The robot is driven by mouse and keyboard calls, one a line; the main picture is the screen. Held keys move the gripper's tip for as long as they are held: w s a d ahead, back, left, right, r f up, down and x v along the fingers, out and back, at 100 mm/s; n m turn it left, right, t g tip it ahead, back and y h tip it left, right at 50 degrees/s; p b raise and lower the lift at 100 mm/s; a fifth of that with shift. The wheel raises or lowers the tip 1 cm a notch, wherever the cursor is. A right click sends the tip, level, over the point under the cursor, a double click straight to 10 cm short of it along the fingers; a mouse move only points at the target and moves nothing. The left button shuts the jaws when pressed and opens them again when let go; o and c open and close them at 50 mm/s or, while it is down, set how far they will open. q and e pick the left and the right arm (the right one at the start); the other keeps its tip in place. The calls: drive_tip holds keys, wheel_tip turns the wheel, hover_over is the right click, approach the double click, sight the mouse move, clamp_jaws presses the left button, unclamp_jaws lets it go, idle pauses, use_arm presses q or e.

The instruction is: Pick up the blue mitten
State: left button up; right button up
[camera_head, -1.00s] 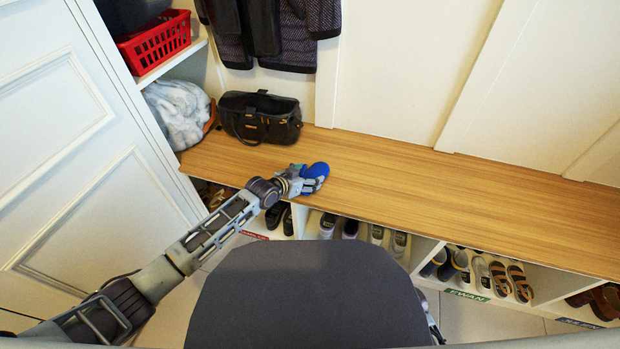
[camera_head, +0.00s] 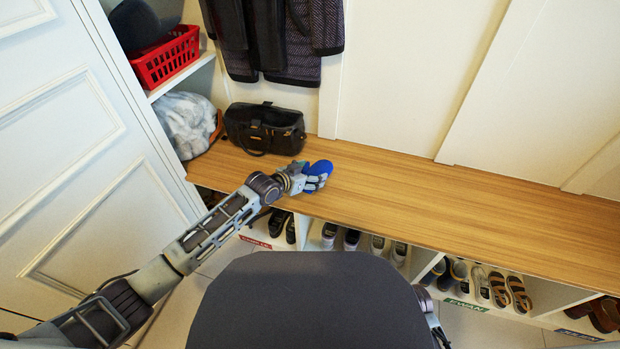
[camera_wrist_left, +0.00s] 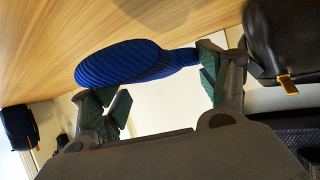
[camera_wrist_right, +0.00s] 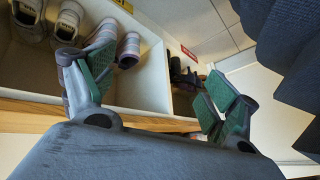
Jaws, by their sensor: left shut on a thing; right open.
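The blue mitten (camera_head: 320,170) is at my left gripper (camera_head: 308,180), over the front part of the wooden bench top on the left. In the left wrist view the ribbed blue mitten (camera_wrist_left: 135,62) spans between the fingers of my left gripper (camera_wrist_left: 160,88), which is shut on it. The fingers hide part of the mitten in the head view, and I cannot tell whether it touches the bench. My right gripper (camera_wrist_right: 150,95) is open and empty, beside the shoe cubbies below the bench edge; it is mostly hidden in the head view.
A black bag (camera_head: 265,128) stands on the bench (camera_head: 430,195) behind the left gripper. A red basket (camera_head: 166,58) sits on a shelf at the left. Cubbies below the bench hold several pairs of shoes, such as sandals (camera_head: 518,293). The bench to the right is clear.

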use_arm(q)
drive_tip(key=shift+r+p, duration=0.45)
drive_tip(key=shift+r, duration=0.95)
use_arm(e)
drive_tip(key=shift+s+d+r+g, duration=0.1)
drive_tip(key=shift+d+r+g, duration=0.1)
drive_tip(key=shift+r, duration=0.35)
drive_tip(key=shift+s+d+r+g, duration=0.1)
drive_tip(key=shift+d+r, duration=0.05)
drive_tip(key=shift+r, duration=0.4)
